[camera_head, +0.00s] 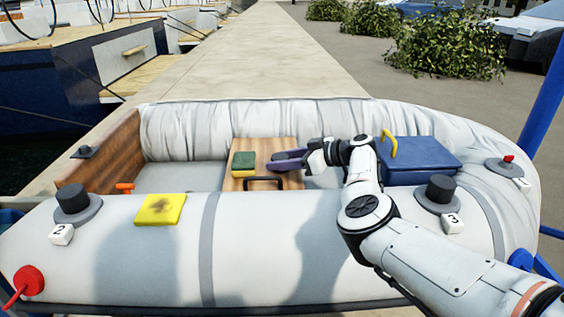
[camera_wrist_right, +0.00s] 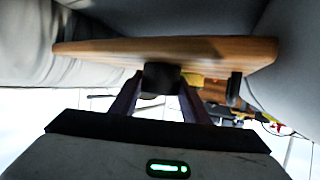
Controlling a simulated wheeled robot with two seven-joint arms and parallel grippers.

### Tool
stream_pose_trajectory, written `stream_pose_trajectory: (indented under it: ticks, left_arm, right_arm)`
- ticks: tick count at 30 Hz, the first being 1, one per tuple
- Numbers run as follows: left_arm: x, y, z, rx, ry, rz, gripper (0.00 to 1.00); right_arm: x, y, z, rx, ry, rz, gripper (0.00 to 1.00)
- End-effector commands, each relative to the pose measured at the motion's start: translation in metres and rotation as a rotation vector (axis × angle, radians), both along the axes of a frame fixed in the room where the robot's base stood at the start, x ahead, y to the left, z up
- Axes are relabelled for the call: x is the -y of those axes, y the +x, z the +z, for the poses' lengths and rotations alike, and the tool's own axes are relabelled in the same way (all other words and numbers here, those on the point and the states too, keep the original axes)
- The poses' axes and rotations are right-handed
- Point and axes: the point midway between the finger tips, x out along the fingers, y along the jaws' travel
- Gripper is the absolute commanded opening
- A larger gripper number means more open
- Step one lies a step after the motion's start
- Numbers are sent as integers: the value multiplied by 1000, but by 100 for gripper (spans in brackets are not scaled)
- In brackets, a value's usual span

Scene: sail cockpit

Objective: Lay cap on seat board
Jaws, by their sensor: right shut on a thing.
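The wooden seat board (camera_head: 265,145) spans the dinghy in the head view; it also fills the top of the right wrist view (camera_wrist_right: 100,50). My right gripper (camera_head: 280,161) reaches in from the right, low over the board's right part. In the right wrist view its dark fingers are shut on a black cap (camera_wrist_right: 160,77), which is close against the board; I cannot tell whether they touch. The cap is not clear in the head view. My left gripper is not in view.
A green and yellow sponge (camera_head: 243,162) lies on the board, left of my gripper. A black handle (camera_head: 263,181) is at its near edge. A blue box (camera_head: 420,160) stands to the right.

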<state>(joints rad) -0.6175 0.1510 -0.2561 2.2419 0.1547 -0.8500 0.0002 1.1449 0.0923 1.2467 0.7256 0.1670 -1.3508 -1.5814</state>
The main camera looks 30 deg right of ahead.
Motion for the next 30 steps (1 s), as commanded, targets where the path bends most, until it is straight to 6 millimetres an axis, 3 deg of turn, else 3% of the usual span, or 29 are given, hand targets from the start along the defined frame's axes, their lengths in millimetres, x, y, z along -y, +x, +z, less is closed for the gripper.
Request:
stream_pose_trajectory:
  ticks: [5, 6, 9, 20, 26, 30]
  left_arm:
    - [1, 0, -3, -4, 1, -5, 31]
    - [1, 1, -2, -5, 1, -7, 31]
    - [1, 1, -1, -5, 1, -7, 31]
    - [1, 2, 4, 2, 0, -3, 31]
    - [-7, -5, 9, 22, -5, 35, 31]
    - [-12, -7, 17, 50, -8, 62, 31]
  right_arm:
    - [0, 0, -4, 0, 0, 0, 20]
    - [0, 0, -3, 0, 0, 0, 45]
    - [0, 0, -2, 0, 0, 0, 61]
    - [0, 0, 3, 0, 1, 0, 61]
    - [15, -21, 14, -2, -1, -4, 61]
    - [32, -46, 26, -2, -4, -4, 61]
